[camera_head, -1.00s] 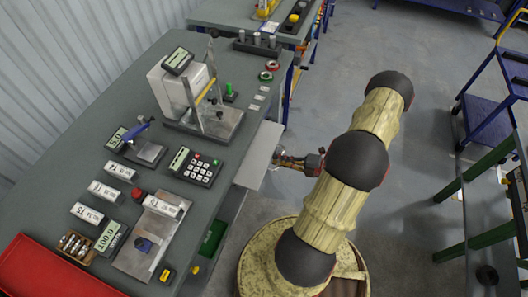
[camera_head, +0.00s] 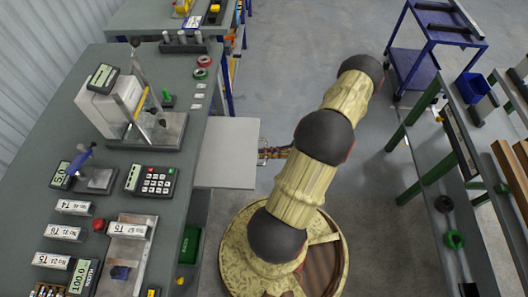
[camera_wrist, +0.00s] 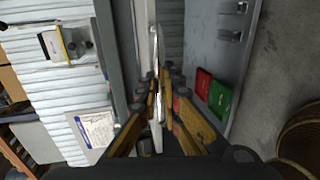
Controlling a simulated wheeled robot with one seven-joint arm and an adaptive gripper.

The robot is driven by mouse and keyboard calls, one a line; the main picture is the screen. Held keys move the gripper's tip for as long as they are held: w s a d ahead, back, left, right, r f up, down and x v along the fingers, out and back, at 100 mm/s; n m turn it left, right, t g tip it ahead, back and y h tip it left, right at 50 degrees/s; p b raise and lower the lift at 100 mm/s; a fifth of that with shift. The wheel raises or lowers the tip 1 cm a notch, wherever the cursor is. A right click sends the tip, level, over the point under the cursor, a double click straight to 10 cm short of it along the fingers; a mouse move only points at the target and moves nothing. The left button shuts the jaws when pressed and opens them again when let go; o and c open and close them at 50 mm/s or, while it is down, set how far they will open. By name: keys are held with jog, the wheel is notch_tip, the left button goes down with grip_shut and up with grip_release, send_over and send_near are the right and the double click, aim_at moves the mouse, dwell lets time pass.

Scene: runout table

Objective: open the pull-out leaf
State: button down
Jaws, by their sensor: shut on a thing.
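The pull-out leaf (camera_head: 228,153) is a plain light grey panel sticking out from the right side of the grey-green worktable (camera_head: 190,185). A wide stretch of it shows in the head view. My gripper (camera_head: 262,154) is at the leaf's outer edge, on its right side. In the wrist view my gripper (camera_wrist: 161,95) has its fingers closed around a thin pale edge, and the leaf (camera_wrist: 155,40) shows nearly edge-on. The exact contact is partly hidden by the fingers.
On the worktable stand a scale stand (camera_head: 150,110), a keypad (camera_head: 151,181) and several labelled blocks. A blue trolley (camera_head: 435,40) and a green-framed bench (camera_head: 440,170) stand right. Open floor lies between.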

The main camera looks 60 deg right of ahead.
jog(key=c, duration=2)
grip_release()
jog(key=shift+o, duration=0.2)
jog(key=v, duration=1.2)
